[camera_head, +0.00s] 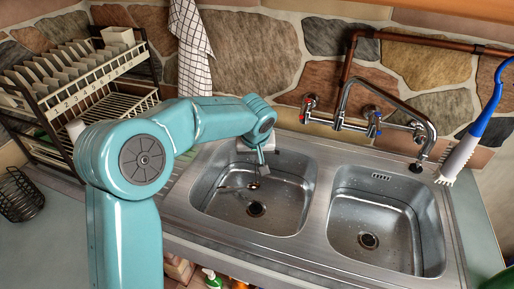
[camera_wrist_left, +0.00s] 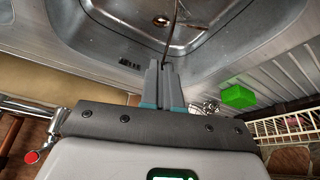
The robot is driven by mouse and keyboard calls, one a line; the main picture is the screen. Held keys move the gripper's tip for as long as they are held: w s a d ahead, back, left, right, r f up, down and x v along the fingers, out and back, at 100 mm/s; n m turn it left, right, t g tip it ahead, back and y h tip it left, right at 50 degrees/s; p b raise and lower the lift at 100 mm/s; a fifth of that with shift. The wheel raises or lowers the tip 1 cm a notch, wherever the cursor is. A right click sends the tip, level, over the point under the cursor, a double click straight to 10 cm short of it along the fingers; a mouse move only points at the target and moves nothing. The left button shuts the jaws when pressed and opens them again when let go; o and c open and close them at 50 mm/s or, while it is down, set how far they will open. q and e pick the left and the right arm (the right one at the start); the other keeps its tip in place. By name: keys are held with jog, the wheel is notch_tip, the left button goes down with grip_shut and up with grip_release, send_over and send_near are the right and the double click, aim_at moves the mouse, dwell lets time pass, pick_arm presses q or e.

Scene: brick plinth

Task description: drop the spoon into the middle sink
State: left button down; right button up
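My left gripper (camera_head: 262,163) reaches over the left one of two steel basins in the head view. In the left wrist view its fingers (camera_wrist_left: 164,85) are closed together on a thin dark handle, which I take to be the spoon (camera_wrist_left: 172,35). The handle runs from the fingertips toward the basin, and its far end is cut off by the frame. The left basin (camera_head: 285,165) has a round drain. The right basin (camera_head: 405,223) looks empty. Only two basins show. My right gripper is out of view.
A tap with copper pipes (camera_head: 345,95) stands behind the basins. A blue-handled brush (camera_head: 480,120) is at the right. A dish rack (camera_head: 95,80) with plates stands at the left, near a wire basket (camera_head: 20,200). A green block (camera_wrist_left: 238,96) shows in the wrist view.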

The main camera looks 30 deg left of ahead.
pick_arm(q)
notch_tip(320, 180, down, 6)
jog(key=b, duration=0.3)
jog(key=shift+s, duration=0.15)
jog(key=c, duration=1.3)
grip_release()
jog(key=shift+r, duration=0.1)
jog(key=v, duration=1.6)
jog(key=shift+s+d+b, duration=0.15)
jog(key=shift+s+b, duration=0.05)
jog(key=shift+b, duration=0.25)
jog(key=shift+r, duration=0.15)
